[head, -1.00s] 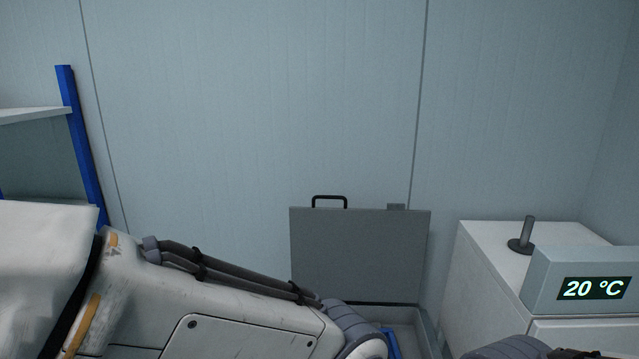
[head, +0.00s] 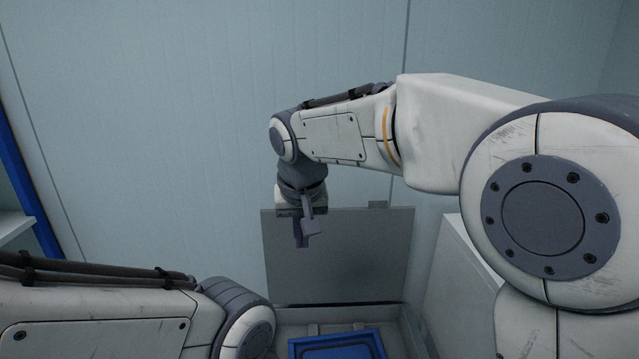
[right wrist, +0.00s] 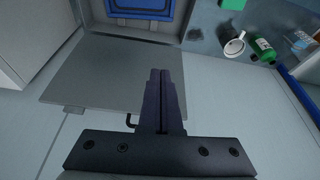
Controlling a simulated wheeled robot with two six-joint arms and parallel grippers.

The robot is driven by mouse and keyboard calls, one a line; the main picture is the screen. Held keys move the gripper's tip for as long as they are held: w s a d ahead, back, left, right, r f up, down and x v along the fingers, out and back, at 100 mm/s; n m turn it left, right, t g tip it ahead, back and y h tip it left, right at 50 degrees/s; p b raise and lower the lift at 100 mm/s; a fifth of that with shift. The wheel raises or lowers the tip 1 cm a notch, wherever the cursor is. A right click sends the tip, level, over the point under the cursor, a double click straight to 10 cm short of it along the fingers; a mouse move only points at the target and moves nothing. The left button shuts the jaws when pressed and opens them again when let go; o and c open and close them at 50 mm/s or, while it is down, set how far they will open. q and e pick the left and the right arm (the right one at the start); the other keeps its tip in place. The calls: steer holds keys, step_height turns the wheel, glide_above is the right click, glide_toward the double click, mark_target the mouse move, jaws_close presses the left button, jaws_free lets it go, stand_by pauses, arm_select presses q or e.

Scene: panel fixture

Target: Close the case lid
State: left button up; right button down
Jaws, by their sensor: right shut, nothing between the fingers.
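The grey case lid (head: 350,255) stands open, raised at the back of the case (head: 293,331); it also shows in the right wrist view (right wrist: 110,80). Its black handle (right wrist: 130,121) shows in the right wrist view beside my fingers; in the head view my gripper covers that spot. My right gripper (head: 307,236) is shut and empty, pointing down in front of the lid's upper left part. Its fingers also show in the right wrist view (right wrist: 160,75). I cannot tell whether they touch the lid. My left arm shows at lower left, its gripper out of view.
A blue tray (head: 336,347) lies inside the case. A white cabinet (head: 456,270) stands to the right, partly behind my right arm. A blue-framed shelf (head: 28,185) is at far left.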

steer(key=w+d+r+m+t+h+p, duration=0.1)
steer(key=w+d+r+m, duration=0.2)
steer(key=w, duration=0.5)
steer(key=w+d+r+m+t+h, duration=0.1)
steer(key=w+r+m+t, duration=0.1)
steer(key=w+r, duration=0.35)
steer(key=p+x, duration=0.1)
steer(key=x, duration=0.2)
steer(key=p+x, duration=0.1)
steer(key=x, duration=0.3)
steer(key=w+p+x, duration=0.1)
steer(key=x, duration=0.3)
steer(key=shift+a+r, duration=0.35)
steer(key=shift+w+f, duration=0.25)
steer(key=shift+f, duration=0.2)
